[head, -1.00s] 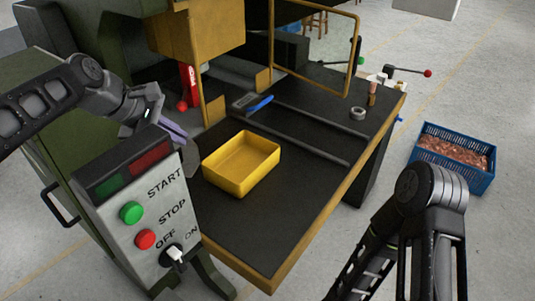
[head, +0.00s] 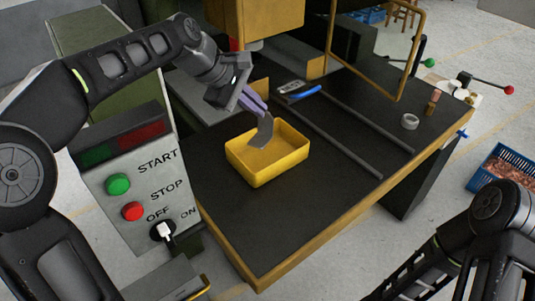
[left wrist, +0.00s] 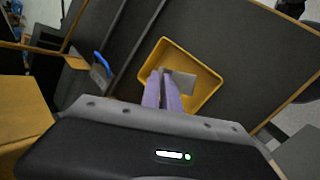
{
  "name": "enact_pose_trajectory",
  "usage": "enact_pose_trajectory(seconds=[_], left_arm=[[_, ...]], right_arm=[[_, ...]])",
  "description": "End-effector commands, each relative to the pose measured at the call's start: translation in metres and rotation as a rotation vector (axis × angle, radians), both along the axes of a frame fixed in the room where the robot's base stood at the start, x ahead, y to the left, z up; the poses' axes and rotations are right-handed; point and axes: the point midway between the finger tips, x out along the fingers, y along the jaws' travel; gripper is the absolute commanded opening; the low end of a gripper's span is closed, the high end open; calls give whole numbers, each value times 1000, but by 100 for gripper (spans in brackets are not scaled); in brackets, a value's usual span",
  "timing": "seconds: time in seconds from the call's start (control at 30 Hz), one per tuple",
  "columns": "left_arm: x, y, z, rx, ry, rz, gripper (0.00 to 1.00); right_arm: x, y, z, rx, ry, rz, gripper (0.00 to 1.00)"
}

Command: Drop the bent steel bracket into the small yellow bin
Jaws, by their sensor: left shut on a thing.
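The bent steel bracket (head: 262,133) is a grey curved plate held in my left gripper (head: 256,108), whose purple fingers are shut on it. It hangs above the small yellow bin (head: 282,172), over its back left part in the head view. In the left wrist view the bracket (left wrist: 181,82) shows at the fingertips (left wrist: 162,78), with the yellow bin (left wrist: 207,97) behind and below it. The bin stands on the dark machine table and its visible floor looks empty. My right arm shows at the lower right, but its gripper is out of view.
A control box (head: 140,185) with green and red buttons stands left of the bin. A blue-handled tool (head: 304,91), a grey ring (head: 410,121) and long rails (head: 345,138) lie on the table (head: 255,225). A blue crate (head: 500,171) of copper pieces is on the floor.

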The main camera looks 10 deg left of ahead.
Motion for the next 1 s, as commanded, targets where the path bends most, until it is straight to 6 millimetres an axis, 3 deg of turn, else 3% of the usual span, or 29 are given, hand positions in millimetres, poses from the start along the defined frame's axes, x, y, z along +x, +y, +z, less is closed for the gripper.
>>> enact_pose_trajectory(seconds=[0.4,0.83,0.87,1.0], left_arm=[[0,0,-48,0,-1,0,0],[0,0,-52,0,-1,0,0],[0,0,-52,0,-1,0,8],[0,0,-52,0,-1,0,19]], right_arm=[[1,4,-32,8,-13,1,36],[2,5,-35,11,-17,2,36],[2,5,-35,11,-17,2,36],[2,5,-35,10,-16,2,36]])
